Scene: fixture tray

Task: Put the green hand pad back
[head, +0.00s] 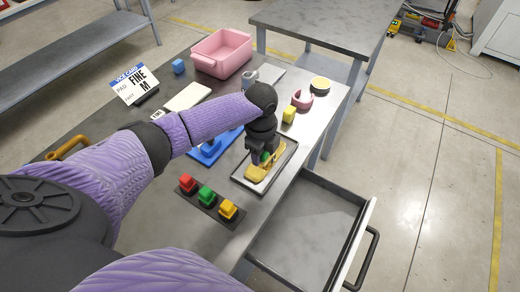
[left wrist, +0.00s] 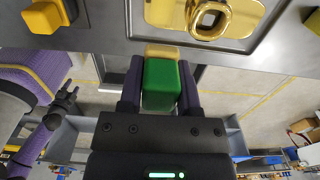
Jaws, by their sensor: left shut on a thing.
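A green pad (left wrist: 160,85) with a tan part at its far end is between the two fingers of my left gripper (left wrist: 160,90) in the left wrist view. My left gripper (head: 263,155) is shut on it, over a dark-rimmed tray (head: 240,180) near the table's right edge in the head view. Only a little green shows there, and the fingers hide the rest. A gold-yellow piece lies in the tray; its ring (left wrist: 210,18) shows in the left wrist view. My right gripper (left wrist: 65,100) is small at the left of that view; its jaw state is unclear.
A dark strip with red, green and yellow blocks (head: 206,196) lies in front of the tray. A blue fixture (head: 205,154) is left of it. A pink bin (head: 222,52), yellow block (head: 289,114) and pink ring (head: 302,100) stand farther back. An open drawer (head: 315,225) juts out at right.

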